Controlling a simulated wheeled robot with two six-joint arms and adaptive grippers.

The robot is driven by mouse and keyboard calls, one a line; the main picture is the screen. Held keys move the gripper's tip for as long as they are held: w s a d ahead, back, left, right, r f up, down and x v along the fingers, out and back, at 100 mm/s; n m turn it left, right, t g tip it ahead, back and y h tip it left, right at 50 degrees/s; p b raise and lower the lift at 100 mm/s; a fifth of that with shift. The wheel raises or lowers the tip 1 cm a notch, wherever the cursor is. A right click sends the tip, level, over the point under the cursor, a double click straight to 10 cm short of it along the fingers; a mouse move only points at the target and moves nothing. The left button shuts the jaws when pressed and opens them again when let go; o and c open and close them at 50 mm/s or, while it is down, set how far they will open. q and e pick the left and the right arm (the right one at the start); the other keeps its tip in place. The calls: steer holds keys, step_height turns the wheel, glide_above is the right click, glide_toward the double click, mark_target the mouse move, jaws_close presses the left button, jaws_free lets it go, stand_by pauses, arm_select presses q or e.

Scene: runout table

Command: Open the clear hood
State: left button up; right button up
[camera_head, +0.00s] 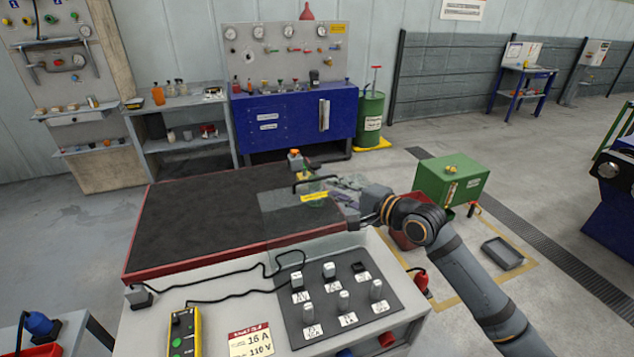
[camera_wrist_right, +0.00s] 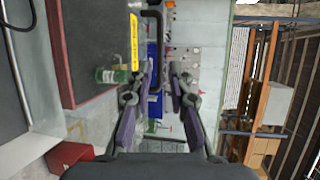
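The clear hood (camera_head: 280,212) is a see-through box over the right end of the dark-topped table (camera_head: 185,215). It looks down, and its edges are faint. It has a yellow label (camera_head: 314,197) and a black bar handle (camera_head: 313,179). The handle also shows in the right wrist view (camera_wrist_right: 153,30), ahead of the fingers. My left gripper is out of view.
A switch panel (camera_head: 335,300) and a yellow pendant (camera_head: 183,330) with a cable lie on the grey front cabinet. A green box (camera_head: 452,180) and a grey tray (camera_head: 502,253) are on the right. A blue bench (camera_head: 290,120) stands behind. The dark table top's left part is clear.

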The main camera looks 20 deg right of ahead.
mark_target(316, 180)
steer(key=x, duration=0.4)
steer(key=shift+w+p, duration=0.3)
steer(key=shift+p, duration=0.1)
steer(key=x, duration=0.3)
steer(key=shift+s, duration=0.1)
steer(key=shift+w+a+f, duration=0.1)
steer(key=shift+w+f, duration=0.05)
steer(key=shift+w, duration=0.05)
steer(key=shift+s, duration=0.1)
steer(key=shift+c, duration=1.4)
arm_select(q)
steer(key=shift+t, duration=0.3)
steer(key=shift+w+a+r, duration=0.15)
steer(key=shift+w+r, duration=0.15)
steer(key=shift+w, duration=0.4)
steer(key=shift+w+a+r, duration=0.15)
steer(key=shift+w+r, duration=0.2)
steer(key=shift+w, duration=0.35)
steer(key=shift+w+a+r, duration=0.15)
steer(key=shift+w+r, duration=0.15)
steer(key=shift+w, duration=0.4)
arm_select(e)
jaws_close()
